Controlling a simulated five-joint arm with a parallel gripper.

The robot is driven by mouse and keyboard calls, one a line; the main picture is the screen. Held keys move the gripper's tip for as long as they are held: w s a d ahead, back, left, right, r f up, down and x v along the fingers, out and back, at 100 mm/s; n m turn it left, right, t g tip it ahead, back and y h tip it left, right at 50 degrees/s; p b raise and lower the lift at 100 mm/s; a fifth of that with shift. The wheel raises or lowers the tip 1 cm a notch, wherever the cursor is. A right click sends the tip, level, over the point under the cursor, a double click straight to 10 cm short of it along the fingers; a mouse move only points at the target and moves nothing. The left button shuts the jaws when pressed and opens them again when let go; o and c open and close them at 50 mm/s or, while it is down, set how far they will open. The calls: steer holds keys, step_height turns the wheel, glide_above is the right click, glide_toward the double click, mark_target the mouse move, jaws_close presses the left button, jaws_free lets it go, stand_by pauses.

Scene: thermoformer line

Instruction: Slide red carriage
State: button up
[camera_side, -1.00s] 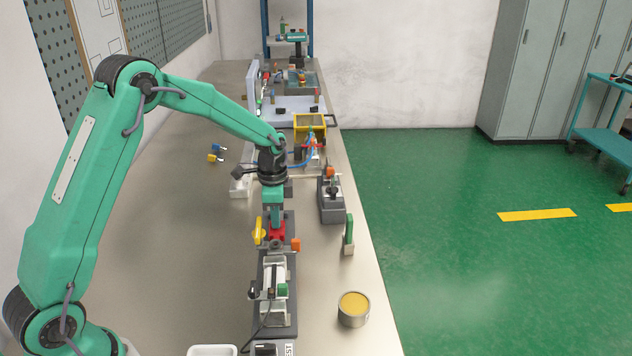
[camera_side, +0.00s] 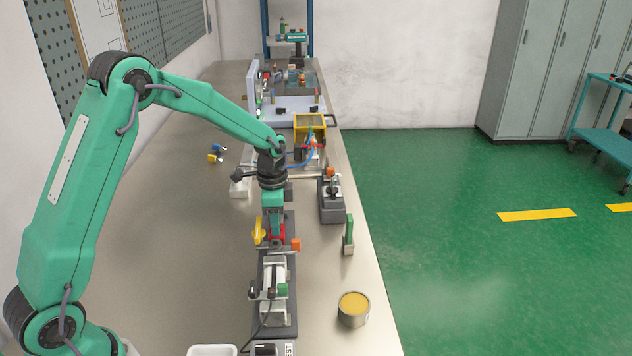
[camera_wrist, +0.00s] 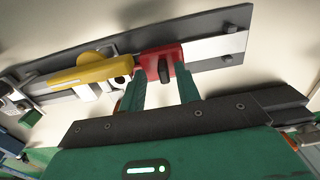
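The red carriage (camera_side: 282,232) sits on a dark rail base (camera_side: 290,222) in the middle of the bench; my gripper (camera_side: 273,230) hides part of it. In the wrist view the red carriage (camera_wrist: 158,54) is on a light strip of the rail, with a dark knob (camera_wrist: 165,72) standing up from it. My gripper (camera_wrist: 160,82) has its two green fingers apart, one on each side of the knob, with gaps showing between. Their tips are at the near edge of the carriage; whether they touch it I cannot tell.
A yellow handle (camera_side: 259,231) is beside the carriage on the left. An orange block (camera_side: 295,244) is on its right. A clamp fixture (camera_side: 273,285) stands in front, and a round tin (camera_side: 353,308) to the right. Bare bench lies to the left.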

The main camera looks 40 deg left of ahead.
steer(key=shift+r, duration=3.85)
steer(key=s+d+r+n+t, duration=0.2)
steer(key=s+d+r+n, duration=0.15)
steer(key=s+r, duration=0.75)
steer(key=s+d+n+t, duration=0.1)
steer(key=s+n+t, duration=0.2)
steer(key=s, duration=1.1)
steer(key=shift+s+d+r+n+t, duration=0.2)
steer(key=shift+s+r+n+t, duration=0.2)
steer(key=shift+n, duration=0.85)
